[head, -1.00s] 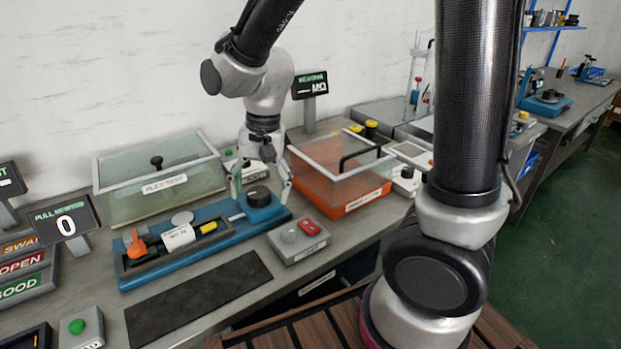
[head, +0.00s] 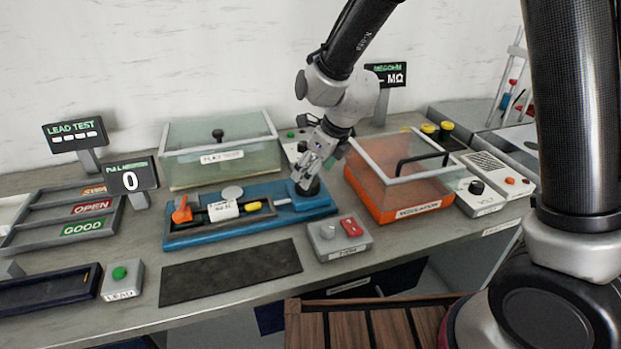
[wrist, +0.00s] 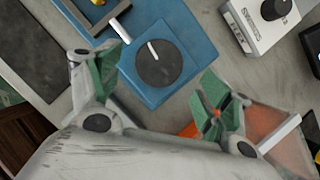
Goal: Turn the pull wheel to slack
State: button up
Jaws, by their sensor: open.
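The pull wheel is a round black knob (wrist: 158,64) with a white pointer mark, on the right end of the blue pull tester (head: 272,207). In the wrist view the mark points up and slightly left. My gripper (wrist: 160,88) is open, with one green-padded finger left of the wheel and the other to its lower right, neither visibly touching it. In the head view my gripper (head: 306,180) is over the wheel and hides part of it. The pull display (head: 131,180) reads 0.
A clear lidded box (head: 220,150) stands behind the tester. An orange box with a clear lid (head: 395,205) is close on the right. A grey box with a red switch (head: 340,238) is in front. A dark mat (head: 230,272) lies flat at the front.

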jog(key=shift+x, duration=1.95)
jog(key=shift+c, duration=0.2)
jog(key=c, duration=1)
